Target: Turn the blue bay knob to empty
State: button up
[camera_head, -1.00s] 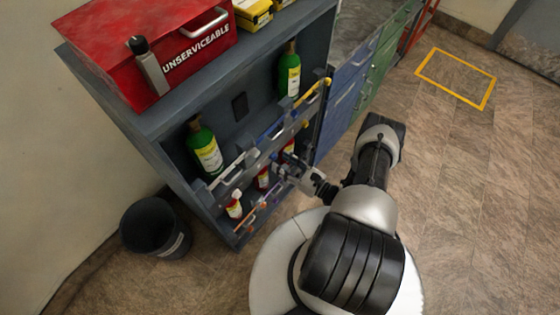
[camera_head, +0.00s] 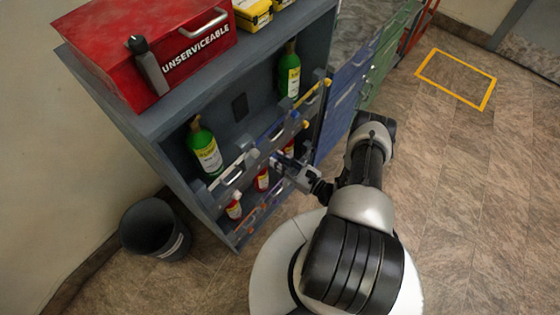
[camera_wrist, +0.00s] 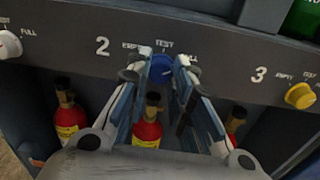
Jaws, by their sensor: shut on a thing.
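The blue bay knob (camera_wrist: 162,69) sits on a dark panel between the number 2 and the number 3. Words above it read EMPTY at left, TEST at the middle, and a partly hidden word at right. My gripper (camera_wrist: 161,66) has its two fingertips on either side of the blue knob, shut on it. In the head view my gripper (camera_head: 276,160) reaches the shelf's front panel, and the knob is too small and covered to make out. The knob's pointer direction cannot be told.
A yellow knob (camera_wrist: 300,95) is at bay 3 on the right, and a white knob (camera_wrist: 9,44) is at the left. Red bottles (camera_wrist: 147,128) stand below the panel. Green bottles (camera_head: 205,150) stand behind it. A black bin (camera_head: 155,229) stands at the left.

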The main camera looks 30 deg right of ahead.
grip_shut()
jog(key=n+h+p, duration=0.1)
jog(key=n+p, duration=0.2)
jog(key=n, duration=2)
jog(key=shift+p, duration=0.3)
dwell(0.3)
jog(key=o, duration=0.8)
grip_release()
